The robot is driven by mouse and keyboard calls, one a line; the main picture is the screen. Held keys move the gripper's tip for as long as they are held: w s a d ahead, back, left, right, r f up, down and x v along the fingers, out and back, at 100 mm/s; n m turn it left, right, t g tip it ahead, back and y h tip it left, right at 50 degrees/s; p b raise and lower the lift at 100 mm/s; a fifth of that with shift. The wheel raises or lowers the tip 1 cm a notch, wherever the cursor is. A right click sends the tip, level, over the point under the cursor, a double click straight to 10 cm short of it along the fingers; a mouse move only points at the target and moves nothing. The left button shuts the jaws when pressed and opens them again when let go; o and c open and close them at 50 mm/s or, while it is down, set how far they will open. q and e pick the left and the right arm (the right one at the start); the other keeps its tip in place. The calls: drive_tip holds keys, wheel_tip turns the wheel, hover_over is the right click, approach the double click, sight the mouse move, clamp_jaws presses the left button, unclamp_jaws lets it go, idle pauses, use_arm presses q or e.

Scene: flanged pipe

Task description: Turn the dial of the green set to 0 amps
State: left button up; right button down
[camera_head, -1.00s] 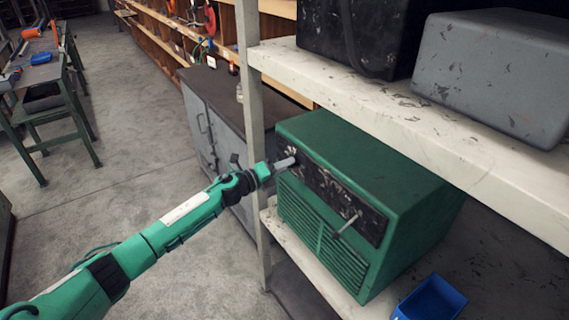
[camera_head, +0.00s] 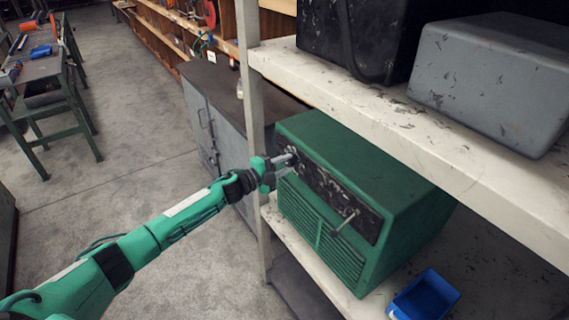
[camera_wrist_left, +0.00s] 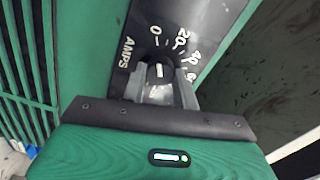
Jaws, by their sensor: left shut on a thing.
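The green set (camera_head: 395,205) stands on the lower shelf, its black front panel (camera_head: 335,195) facing left. My left gripper (camera_head: 291,163) is at the upper left end of that panel. In the left wrist view its two fingers (camera_wrist_left: 160,88) are shut on the sides of a small black dial (camera_wrist_left: 158,72). The dial's white line points up the picture, roughly toward the 0 mark of the AMPS scale (camera_wrist_left: 175,42). The 20 and 40 marks lie to its right. The fingers partly cover the dial and the lower scale. My right gripper is out of view.
The upper shelf (camera_head: 400,120) with a grey case (camera_head: 490,80) hangs above the set. A shelf post (camera_head: 252,110) stands close behind my gripper. A blue bin (camera_head: 425,298) sits at lower right.

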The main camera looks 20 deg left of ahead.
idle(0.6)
use_arm(q)
drive_tip(key=o, duration=1)
drive_tip(key=shift+a, duration=0.1)
drive_tip(key=shift+s+a+f, duration=0.15)
drive_tip(key=shift+s+a, duration=0.15)
drive_tip(key=shift+s, duration=0.1)
drive_tip(key=shift+b+v, duration=2.45)
drive_tip(key=shift+v, duration=3.95)
